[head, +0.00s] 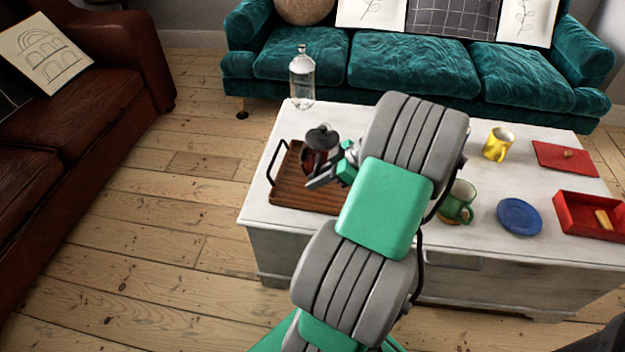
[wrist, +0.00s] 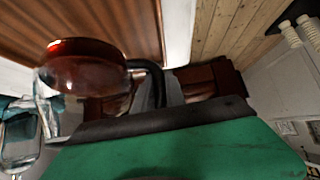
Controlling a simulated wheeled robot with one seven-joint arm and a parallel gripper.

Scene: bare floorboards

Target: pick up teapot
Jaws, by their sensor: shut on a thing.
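The teapot (head: 318,146) has dark reddish glass or liquid and a black lid. In the head view it is over the wooden tray (head: 290,190) at the left end of the white table; I cannot tell whether it touches the tray. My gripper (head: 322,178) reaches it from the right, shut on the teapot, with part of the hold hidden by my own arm. In the wrist view the teapot's rounded red-brown body (wrist: 85,80) is close, and its black handle (wrist: 148,68) runs to my gripper's fingers (wrist: 158,92).
A clear bottle (head: 302,80) stands behind the tray. Right of my arm are a green mug (head: 458,205), yellow mug (head: 497,144), blue plate (head: 519,217), red mat (head: 560,160) and red box (head: 580,222). A teal sofa (head: 415,66) is behind the table, a brown sofa (head: 85,85) at left.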

